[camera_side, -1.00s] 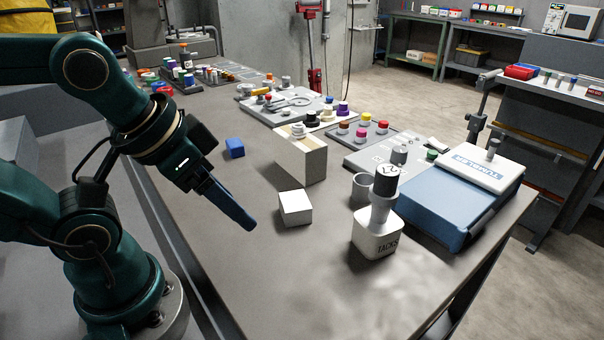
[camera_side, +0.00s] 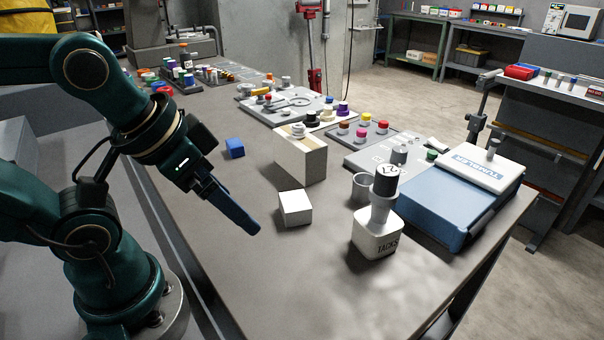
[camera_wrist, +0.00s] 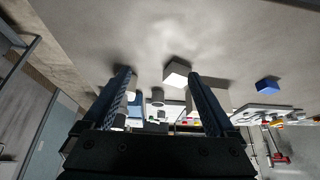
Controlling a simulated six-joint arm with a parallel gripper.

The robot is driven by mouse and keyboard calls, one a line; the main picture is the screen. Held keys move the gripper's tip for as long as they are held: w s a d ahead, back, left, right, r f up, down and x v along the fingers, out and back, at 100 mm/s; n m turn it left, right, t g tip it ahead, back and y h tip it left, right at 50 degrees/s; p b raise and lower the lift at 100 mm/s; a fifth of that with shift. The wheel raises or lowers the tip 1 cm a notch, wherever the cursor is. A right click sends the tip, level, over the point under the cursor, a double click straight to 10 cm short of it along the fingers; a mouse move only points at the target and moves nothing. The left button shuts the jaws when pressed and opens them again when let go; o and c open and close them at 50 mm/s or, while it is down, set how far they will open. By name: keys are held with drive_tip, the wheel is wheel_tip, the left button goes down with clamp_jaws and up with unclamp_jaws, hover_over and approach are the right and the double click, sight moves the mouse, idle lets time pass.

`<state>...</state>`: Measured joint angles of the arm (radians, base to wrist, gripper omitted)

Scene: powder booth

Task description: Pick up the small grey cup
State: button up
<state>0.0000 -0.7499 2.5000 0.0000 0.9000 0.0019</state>
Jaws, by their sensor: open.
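The small grey cup (camera_side: 361,187) stands upright on the bench, just behind the white TACKS container (camera_side: 376,236), which hides part of it. It also shows in the wrist view (camera_wrist: 157,97), small and between the fingers. My gripper (camera_side: 250,230) is well to the left of the cup, above the bench near its left edge, tilted downward. In the wrist view my gripper (camera_wrist: 160,76) has its two fingers spread apart with nothing held between them.
A white cube (camera_side: 295,208) lies between my gripper and the cup. A taller pale block (camera_side: 301,158) stands behind it, with a blue cube (camera_side: 235,148) to the left. A blue-and-white case (camera_side: 462,205) is right of the cup. The front of the bench is clear.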

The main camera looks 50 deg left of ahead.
drive_tip(key=w+a+r+m+t, duration=0.1)
drive_tip(key=w+r+m+t, duration=0.4)
drive_tip(key=w+m, duration=0.55)
drive_tip(key=m+t+h, duration=0.2)
drive_tip(key=m+t, duration=0.2)
drive_tip(key=m, duration=2.3)
hover_over(366, 180)
drive_tip(key=s+d, duration=0.2)
drive_tip(key=s, duration=0.4)
wheel_tip(366, 180, down, 3)
drive_tip(key=shift+g+h, duration=0.3)
drive_tip(key=shift+g, duration=0.3)
drive_tip(key=f, duration=0.3)
drive_tip(key=a+f, duration=0.1)
drive_tip(key=f, duration=0.5)
drive_tip(key=shift+a+f, duration=0.3)
drive_tip(key=shift+a, duration=0.05)
drive_tip(key=shift+w+f, duration=0.2)
drive_tip(key=shift+x, duration=2.35)
clamp_jaws()
